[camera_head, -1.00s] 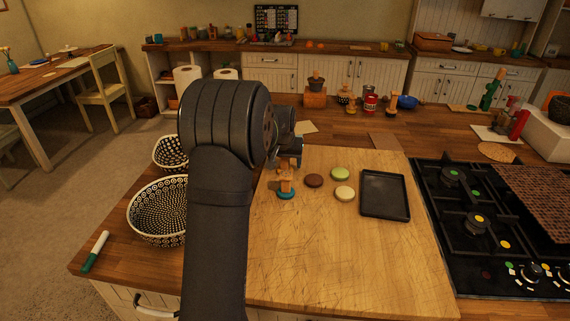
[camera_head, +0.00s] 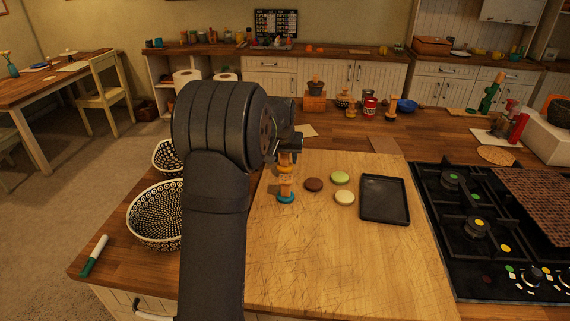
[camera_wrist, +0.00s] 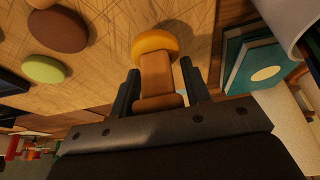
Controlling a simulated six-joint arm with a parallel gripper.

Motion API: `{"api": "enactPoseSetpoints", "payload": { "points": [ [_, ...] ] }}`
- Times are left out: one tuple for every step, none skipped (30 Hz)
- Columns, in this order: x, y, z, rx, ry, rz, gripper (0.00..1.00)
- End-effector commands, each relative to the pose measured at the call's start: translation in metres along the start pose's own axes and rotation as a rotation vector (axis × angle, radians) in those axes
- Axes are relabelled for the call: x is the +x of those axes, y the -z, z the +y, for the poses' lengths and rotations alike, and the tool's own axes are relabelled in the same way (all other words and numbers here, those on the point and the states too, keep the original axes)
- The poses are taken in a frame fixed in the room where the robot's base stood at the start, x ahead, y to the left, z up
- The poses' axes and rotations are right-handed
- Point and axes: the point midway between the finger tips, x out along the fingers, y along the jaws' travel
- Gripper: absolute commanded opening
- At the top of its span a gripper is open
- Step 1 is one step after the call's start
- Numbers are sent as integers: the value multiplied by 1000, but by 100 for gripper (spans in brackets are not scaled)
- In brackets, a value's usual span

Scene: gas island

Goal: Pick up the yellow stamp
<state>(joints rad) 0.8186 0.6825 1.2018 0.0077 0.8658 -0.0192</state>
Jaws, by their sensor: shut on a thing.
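The yellow stamp (camera_wrist: 155,42) has a rounded yellow base and a brown wooden handle. In the wrist view my gripper (camera_wrist: 159,78) is shut on its handle, with one finger on each side. In the head view the stamp (camera_head: 285,170) shows just below my gripper (camera_head: 287,156), and its upper part is largely hidden by the gripper. It appears raised over the cutting board. A stamp with a blue base and wooden handle (camera_head: 286,196) stands on the board, just below and in front of it in the picture.
Brown (camera_head: 313,184), green (camera_head: 340,177) and cream (camera_head: 344,197) round pieces lie on the cutting board (camera_head: 335,260), right of the stamps. A black tray (camera_head: 384,199) and a gas hob (camera_head: 480,225) are further right. Patterned bowls (camera_head: 156,214) stand left. The board's front is clear.

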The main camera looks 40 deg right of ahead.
Motion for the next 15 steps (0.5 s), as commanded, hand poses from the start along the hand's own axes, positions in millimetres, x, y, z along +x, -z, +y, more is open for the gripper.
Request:
{"api": "enactPoseSetpoints", "payload": {
  "points": [
    [-11,6,0,0,0,7,16],
    [-16,3,7,3,-1,4,16],
    [-21,0,15,4,-1,3,16],
    [-27,-2,21,4,-1,4,16],
    [-32,-3,28,5,-2,4,16],
    [-39,-5,36,4,-2,5,16],
    [-45,-7,42,5,-2,5,16],
    [-50,-9,48,5,-2,4,16],
    [-57,-12,56,5,-1,4,16],
    [-62,-13,62,4,-2,4,16],
    [-66,-15,67,4,-2,4,16],
    [-71,-16,73,3,-2,4,16],
    [-75,-18,78,3,-2,3,16],
    [-78,-19,81,4,-1,3,16],
    [-82,-20,86,3,-1,3,16]
  ]
}}
